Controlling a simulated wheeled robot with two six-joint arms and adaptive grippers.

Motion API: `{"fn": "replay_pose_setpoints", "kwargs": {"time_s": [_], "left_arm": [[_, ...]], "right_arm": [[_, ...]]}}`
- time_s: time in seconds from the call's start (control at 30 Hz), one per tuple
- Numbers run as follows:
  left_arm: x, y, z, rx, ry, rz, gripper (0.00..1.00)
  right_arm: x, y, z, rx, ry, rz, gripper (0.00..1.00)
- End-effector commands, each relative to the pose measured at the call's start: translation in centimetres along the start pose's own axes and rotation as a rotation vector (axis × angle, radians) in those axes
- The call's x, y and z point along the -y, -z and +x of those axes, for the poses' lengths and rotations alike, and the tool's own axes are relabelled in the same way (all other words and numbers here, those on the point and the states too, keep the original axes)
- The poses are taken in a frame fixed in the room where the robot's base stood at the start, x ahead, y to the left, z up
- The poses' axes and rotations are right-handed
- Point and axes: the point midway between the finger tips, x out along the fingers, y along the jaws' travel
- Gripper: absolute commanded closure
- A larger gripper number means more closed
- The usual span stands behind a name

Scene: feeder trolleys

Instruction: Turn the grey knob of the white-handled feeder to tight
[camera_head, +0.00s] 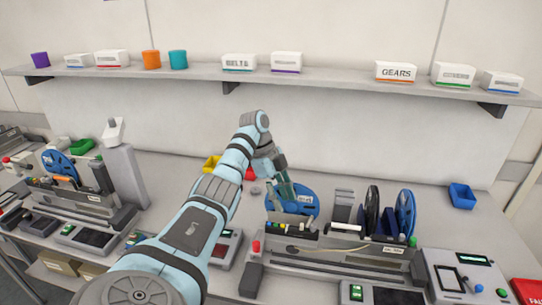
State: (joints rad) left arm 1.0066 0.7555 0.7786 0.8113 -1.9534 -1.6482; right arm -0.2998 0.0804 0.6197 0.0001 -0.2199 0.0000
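My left arm comes in from the bottom and reaches over the bench. Its gripper (287,191) points down at the back left of the feeder trolley (335,262), in front of or close to a blue reel (306,203). The fingers are small and overlap the reel, so I cannot tell whether they are open or touching anything. My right gripper is out of view.
Black and blue reels (405,213) stand upright on the trolley's right. Another trolley (80,205) is at left. A blue bin (462,196) and a control box (466,277) are at right. A shelf (340,81) with labelled boxes spans the wall. The rear bench is mostly clear.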

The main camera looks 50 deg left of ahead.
Motion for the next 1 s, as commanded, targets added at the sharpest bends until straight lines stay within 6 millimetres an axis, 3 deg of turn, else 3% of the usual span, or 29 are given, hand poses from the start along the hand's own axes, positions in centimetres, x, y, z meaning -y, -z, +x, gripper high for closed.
{"fn": "replay_pose_setpoints", "kwargs": {"time_s": [0.07, 0.23, 0.67, 0.77, 0.8, 0.87, 0.9, 0.93, 0.97, 1.0], "left_arm": [[0.0, -2.0, -0.9, -0.005, 0.001, -0.005, 0.63], [0.2, -3.8, -1.6, -0.002, 0.005, -0.004, 0.63], [-0.2, -4.4, -1.4, 0.003, -0.008, -0.001, 0.63], [-2.0, -6.9, 0.6, 0.052, -0.062, -0.027, 0.63], [-2.0, -10.1, 0.1, 0.203, -0.046, -0.023, 0.63], [1.1, -15.7, -2.9, 0.507, 0.114, -0.017, 0.63], [4.1, -18.8, -6.7, 0.728, 0.277, -0.007, 0.63], [6.5, -20.2, -10.6, 0.894, 0.423, 0.015, 0.63], [8.8, -20.6, -15.1, 1.049, 0.586, 0.056, 0.63], [11.6, -19.1, -21.3, 1.228, 0.815, 0.141, 0.63]], "right_arm": [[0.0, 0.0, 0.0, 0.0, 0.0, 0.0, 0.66], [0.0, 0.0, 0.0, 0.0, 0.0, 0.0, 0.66], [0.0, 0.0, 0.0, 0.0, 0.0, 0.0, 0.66], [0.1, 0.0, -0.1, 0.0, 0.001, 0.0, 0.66], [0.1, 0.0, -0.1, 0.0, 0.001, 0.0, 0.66], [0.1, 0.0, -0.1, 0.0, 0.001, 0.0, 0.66], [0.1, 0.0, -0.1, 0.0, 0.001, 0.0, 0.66], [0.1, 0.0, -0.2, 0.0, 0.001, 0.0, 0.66], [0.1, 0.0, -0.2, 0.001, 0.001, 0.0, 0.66], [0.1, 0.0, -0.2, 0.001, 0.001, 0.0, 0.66]]}}
